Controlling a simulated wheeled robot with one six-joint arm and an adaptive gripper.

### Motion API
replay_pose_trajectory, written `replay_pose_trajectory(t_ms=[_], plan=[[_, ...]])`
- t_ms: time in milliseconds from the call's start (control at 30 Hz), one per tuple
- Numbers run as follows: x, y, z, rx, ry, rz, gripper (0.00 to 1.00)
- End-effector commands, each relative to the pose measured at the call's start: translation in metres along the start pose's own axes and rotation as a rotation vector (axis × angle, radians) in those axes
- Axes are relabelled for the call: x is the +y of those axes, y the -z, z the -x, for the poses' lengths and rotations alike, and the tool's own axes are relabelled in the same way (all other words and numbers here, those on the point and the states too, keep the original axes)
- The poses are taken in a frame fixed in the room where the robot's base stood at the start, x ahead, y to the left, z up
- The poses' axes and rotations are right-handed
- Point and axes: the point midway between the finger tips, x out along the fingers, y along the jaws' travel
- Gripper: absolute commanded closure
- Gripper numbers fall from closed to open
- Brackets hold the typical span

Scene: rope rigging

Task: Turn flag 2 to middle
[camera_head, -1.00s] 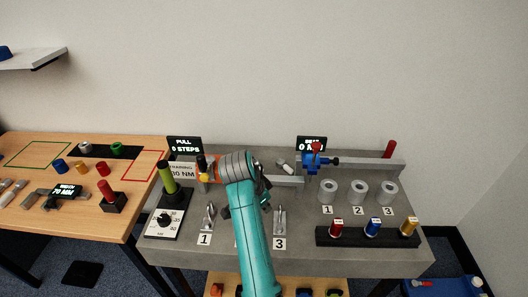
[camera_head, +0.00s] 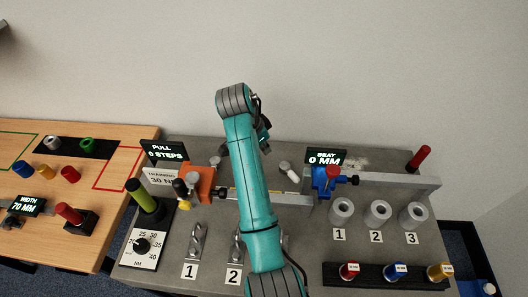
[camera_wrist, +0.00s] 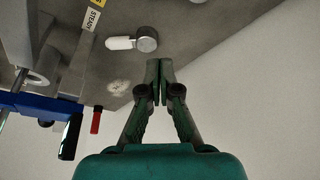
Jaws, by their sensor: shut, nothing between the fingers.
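A white flag (camera_wrist: 119,43) on a round grey knob (camera_wrist: 146,39) shows in the wrist view, just beyond and left of my fingertips. What seems the same white flag (camera_head: 286,167) lies on the grey bench right of my arm in the head view. No number is legible on it, so I cannot tell whether it is flag 2. My gripper (camera_wrist: 165,75) is shut and empty, its tips apart from the flag. In the head view my gripper (camera_head: 264,135) is partly hidden behind my arm, over the bench's back. My arm may hide other flags.
A blue clamp (camera_head: 326,180) with a red knob stands right of the flag on a metal rail. An orange block (camera_head: 197,182) and green handle (camera_head: 143,195) stand left. Grey rings (camera_head: 377,213) and shackles (camera_head: 196,242) fill the front. The wall behind is bare.

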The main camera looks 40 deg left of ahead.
Motion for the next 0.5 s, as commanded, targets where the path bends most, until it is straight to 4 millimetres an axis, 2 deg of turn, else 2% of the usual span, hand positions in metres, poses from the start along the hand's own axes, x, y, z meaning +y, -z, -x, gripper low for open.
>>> replay_pose_trajectory(t_ms=[500], plan=[[0.001,-0.001,-0.09,-0.002,-0.003,0.0,1.0]])
